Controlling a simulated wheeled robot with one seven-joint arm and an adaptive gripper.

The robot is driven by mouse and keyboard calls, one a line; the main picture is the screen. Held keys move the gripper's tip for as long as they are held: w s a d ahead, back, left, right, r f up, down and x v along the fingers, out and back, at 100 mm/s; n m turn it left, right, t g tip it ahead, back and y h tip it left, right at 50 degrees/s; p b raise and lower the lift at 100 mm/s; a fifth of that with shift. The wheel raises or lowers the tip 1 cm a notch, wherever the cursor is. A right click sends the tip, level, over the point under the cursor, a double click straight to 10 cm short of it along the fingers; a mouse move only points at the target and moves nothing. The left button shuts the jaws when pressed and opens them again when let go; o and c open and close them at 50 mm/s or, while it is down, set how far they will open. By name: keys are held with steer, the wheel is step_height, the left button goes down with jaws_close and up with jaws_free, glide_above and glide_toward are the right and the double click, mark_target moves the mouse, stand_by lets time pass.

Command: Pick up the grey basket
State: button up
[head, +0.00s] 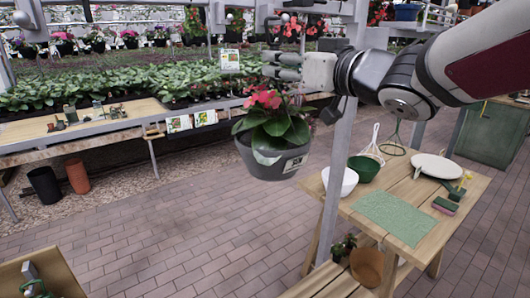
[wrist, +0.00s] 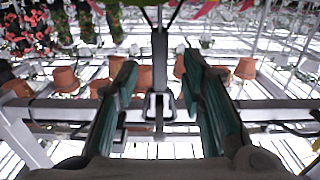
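The grey basket (head: 272,160) hangs in the head view, holding a plant with red flowers and green leaves. A small label is on its side. My gripper (head: 268,65) is directly above it, level, with its fingers pointing left. In the wrist view my gripper (wrist: 159,72) has its two dark fingers spread apart. A dark upright hanger stem with a hook (wrist: 158,70) shows between them, with visible gaps to both fingers. The grey pot itself is not clear in the wrist view, and I cannot tell how far away the stem is.
A wooden table (head: 345,228) with bowls, a green mat (head: 395,216) and a round white plate (head: 435,166) stands at lower right. Plant benches (head: 70,145) are at left. Paved floor (head: 190,240) is clear below.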

steer(key=x, duration=0.3)
steer(key=shift+w+a, duration=0.1)
steer(key=shift+w, duration=0.15)
jaws_close()
steer(key=shift+r, duration=0.15)
steer(key=shift+r, duration=0.1)
